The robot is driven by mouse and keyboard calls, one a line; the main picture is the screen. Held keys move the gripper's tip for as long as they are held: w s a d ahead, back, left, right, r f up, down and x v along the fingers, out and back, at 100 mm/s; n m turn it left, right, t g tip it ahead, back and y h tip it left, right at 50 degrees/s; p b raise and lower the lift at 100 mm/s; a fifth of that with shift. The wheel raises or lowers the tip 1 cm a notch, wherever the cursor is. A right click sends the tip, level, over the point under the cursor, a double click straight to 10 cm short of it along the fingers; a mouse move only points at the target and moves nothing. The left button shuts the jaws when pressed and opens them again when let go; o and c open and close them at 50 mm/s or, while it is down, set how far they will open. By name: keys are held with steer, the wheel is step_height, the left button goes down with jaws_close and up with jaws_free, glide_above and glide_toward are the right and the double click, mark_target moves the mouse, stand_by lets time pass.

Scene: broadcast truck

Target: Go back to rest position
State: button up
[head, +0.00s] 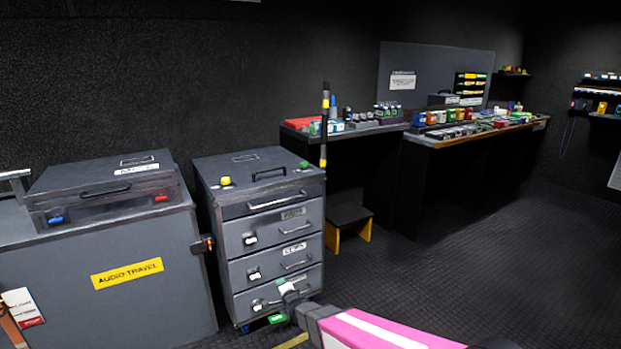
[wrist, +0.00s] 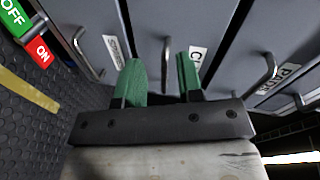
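My gripper (head: 289,289) is low in front of the grey drawer cabinet (head: 232,205), near its bottom drawer. In the wrist view its two green fingers (wrist: 160,82) stand apart with a clear gap and nothing visibly held. A drawer handle (wrist: 166,64) shows between and beyond the fingers; I cannot tell if they touch it. My pink and white arm reaches in from the bottom of the head view. The cabinet's drawers look shut.
A grey case marked AUDIO TRAVEL (head: 126,273) stands left of the cabinet. A small step stool (head: 348,217) is to its right, before a desk with small items (head: 433,142). A green and red OFF/ON label (wrist: 30,30) is near the gripper. Floor at right is clear.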

steer(key=d+r+n+g+h, duration=0.3)
steer(key=d, duration=0.8)
steer(key=s+d+r+n+g+h, duration=0.2)
steer(key=s+d+r+g, duration=0.3)
steer(key=s+d, duration=0.4)
steer(key=s+d+r+n+g+h, duration=0.1)
steer(key=s+d+r+n+g, duration=0.4)
steer(key=s+d, duration=0.4)
steer(key=d+r+g, duration=0.1)
steer(key=d, duration=0.2)
steer(key=shift+s+r+n+h, duration=0.25)
steer(key=shift+s+n+h, duration=0.05)
steer(key=shift+s+h, duration=0.1)
